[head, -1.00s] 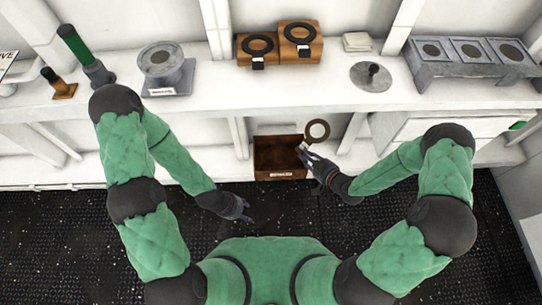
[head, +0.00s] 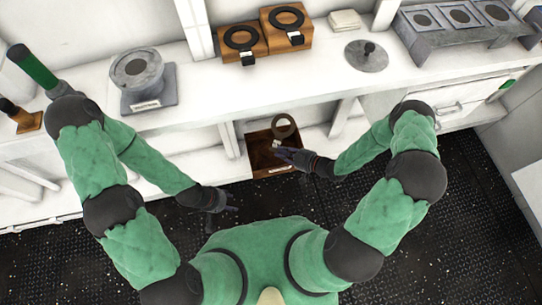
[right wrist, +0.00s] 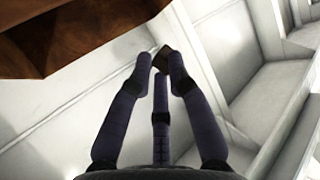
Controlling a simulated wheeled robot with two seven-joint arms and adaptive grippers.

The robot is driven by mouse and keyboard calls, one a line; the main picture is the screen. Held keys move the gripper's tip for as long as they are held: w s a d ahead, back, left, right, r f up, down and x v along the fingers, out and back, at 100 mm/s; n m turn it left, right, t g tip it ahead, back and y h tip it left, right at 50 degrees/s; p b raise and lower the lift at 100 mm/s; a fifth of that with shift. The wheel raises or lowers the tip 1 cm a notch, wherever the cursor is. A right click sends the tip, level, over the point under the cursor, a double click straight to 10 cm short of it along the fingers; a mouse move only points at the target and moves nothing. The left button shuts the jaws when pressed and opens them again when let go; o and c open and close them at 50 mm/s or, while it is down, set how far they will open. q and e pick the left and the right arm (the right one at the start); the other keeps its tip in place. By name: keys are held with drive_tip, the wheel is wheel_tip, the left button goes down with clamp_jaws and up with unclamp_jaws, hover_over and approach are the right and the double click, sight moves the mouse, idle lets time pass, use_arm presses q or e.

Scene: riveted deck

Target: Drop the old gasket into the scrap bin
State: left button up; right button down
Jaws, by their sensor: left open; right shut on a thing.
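The old gasket, a flat brown ring (head: 283,121) with a small pale tag, shows in the head view. It overlaps the back right part of the scrap bin in the picture. My right gripper (head: 282,151) is shut on it, just in front of the ring. In the right wrist view the fingers meet on a small brown piece (right wrist: 160,57); most of the ring is hidden there. The scrap bin, a rusty brown open box (head: 251,152), sits low under the counter; its edge fills the wrist view's top left (right wrist: 65,40). My left gripper (head: 226,209) is open and empty, over the floor.
The white counter (head: 200,115) runs above the bin. On it stand two wooden blocks with black rings (head: 264,33), a grey flanged fixture (head: 143,80), a round lidded disc (head: 366,56) and a grey three-hole stand (head: 465,22). A support panel (head: 342,117) stands right of the bin.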

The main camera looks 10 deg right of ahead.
wheel_tip(320, 180, down, 2)
drive_tip(key=shift+f+b, duration=0.1)
drive_tip(key=shift+b, duration=0.4)
drive_tip(key=c, duration=1.1)
unclamp_jaws()
drive_tip(key=v, duration=1.2)
